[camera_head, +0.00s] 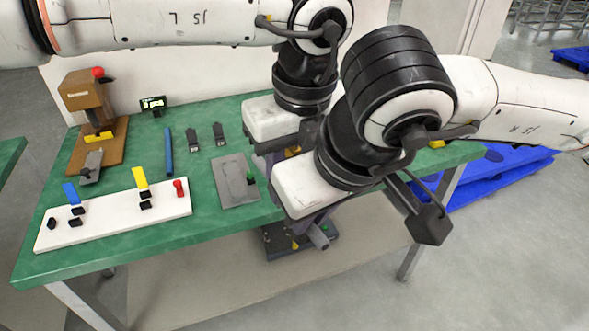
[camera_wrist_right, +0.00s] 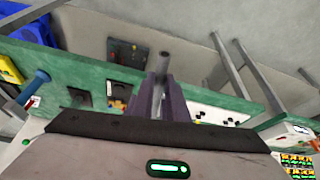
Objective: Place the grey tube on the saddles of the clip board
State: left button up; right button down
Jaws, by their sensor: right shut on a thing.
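The clip board is a white board (camera_head: 110,222) at the front left of the green table. It carries several black saddles, an upright blue flap, an upright yellow flap and a red piece. It also shows in the right wrist view (camera_wrist_right: 207,112), right of the fingers. My right gripper (camera_head: 312,222) is shut on the grey tube (camera_head: 319,238), off the table's front edge and right of the board. The tube sticks out beyond the purple fingers in the right wrist view (camera_wrist_right: 161,68). My left gripper (camera_head: 268,155) is partly hidden behind the right hand; its jaw opening is unclear.
A blue bar (camera_head: 168,153) and two dark clips (camera_head: 206,136) lie behind. A wooden stand (camera_head: 94,115) with a red knob stands back left. A dark panel (camera_head: 288,244) is below the table edge.

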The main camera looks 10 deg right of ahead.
pick_arm(q)
jog(key=shift+c, duration=0.4)
jog(key=shift+d, duration=0.1)
grip_shut()
pick_arm(e)
jog(key=shift+a, duration=0.1)
jog(key=c, duration=1.7)
grip_release()
jog(key=shift+o, duration=0.3)
jog(key=shift+r, duration=0.1)
